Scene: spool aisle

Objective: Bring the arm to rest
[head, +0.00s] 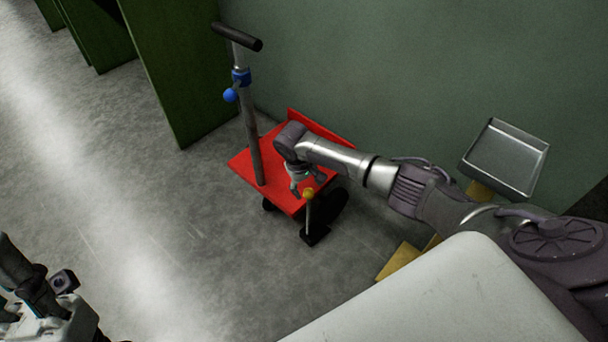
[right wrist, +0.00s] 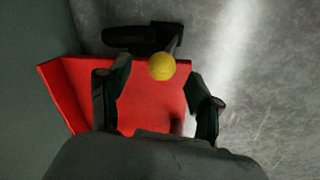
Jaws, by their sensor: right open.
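My right arm reaches in from the right in the head view. Its gripper (head: 301,182) hangs over the near side of a red cart (head: 242,165). In the right wrist view the gripper (right wrist: 160,88) is open, with its two fingers apart and nothing between them but the red cart deck (right wrist: 150,105). A yellow ball knob (head: 308,191) on a thin rod stands close to the fingertips. The knob also shows in the right wrist view (right wrist: 161,66), just beyond the fingers; I cannot tell whether it touches them.
The cart has a grey post with a black T-handle (head: 237,37) and a blue clamp (head: 240,77). A metal tray (head: 507,158) stands at the right on a yellow support. Green panels (head: 180,70) and a green wall are behind. The grey floor at left is clear.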

